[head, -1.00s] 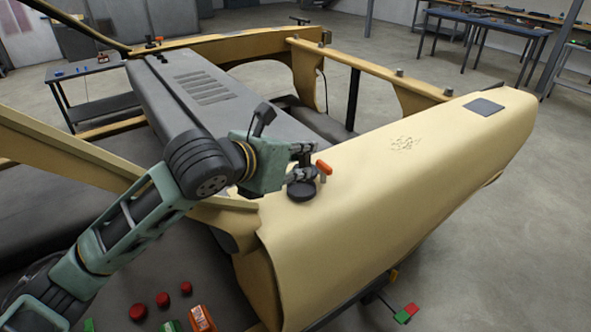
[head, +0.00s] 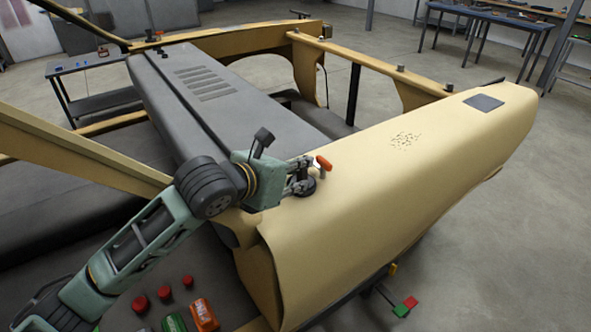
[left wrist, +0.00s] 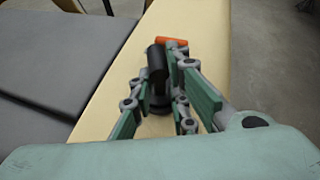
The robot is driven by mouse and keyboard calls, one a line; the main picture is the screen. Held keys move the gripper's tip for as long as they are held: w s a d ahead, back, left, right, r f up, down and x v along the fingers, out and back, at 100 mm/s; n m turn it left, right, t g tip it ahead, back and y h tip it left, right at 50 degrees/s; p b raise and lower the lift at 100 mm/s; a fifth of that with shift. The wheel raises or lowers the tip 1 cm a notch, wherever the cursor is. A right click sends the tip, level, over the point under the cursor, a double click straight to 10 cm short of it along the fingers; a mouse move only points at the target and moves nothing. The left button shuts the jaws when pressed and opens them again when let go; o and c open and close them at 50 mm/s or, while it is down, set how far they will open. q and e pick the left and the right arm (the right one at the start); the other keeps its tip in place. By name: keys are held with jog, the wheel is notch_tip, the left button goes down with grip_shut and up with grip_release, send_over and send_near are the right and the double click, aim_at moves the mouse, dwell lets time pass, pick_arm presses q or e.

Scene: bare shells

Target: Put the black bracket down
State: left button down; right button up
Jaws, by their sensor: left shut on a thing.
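My left gripper (head: 302,176) is low over the near end of the cream shell (head: 400,170). Its jaws are shut on a dark thing that I take for the black bracket (left wrist: 156,66); in the left wrist view it stands between the green-padded fingers. A dark round part (head: 305,187) shows beneath the fingers in the head view, at the shell's surface. I cannot tell whether it rests there. An orange piece (head: 323,163) is just beyond the fingertips, and also in the left wrist view (left wrist: 172,42). My right gripper is not in view.
The shell's top is clear toward the right, up to a dark square patch (head: 484,103). A grey panel (head: 225,95) lies behind my left arm. Red knobs (head: 164,292) and an orange item (head: 204,314) are at the bottom. A blue-topped table (head: 490,28) stands far back.

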pick_arm(q)
jog(key=c, duration=1.7)
grip_release()
jog(key=shift+r, duration=0.35)
jog(key=b+v, duration=0.1)
jog(key=v, duration=1.1)
jog(key=shift+b, duration=0.35)
jog(key=shift+f, duration=0.1)
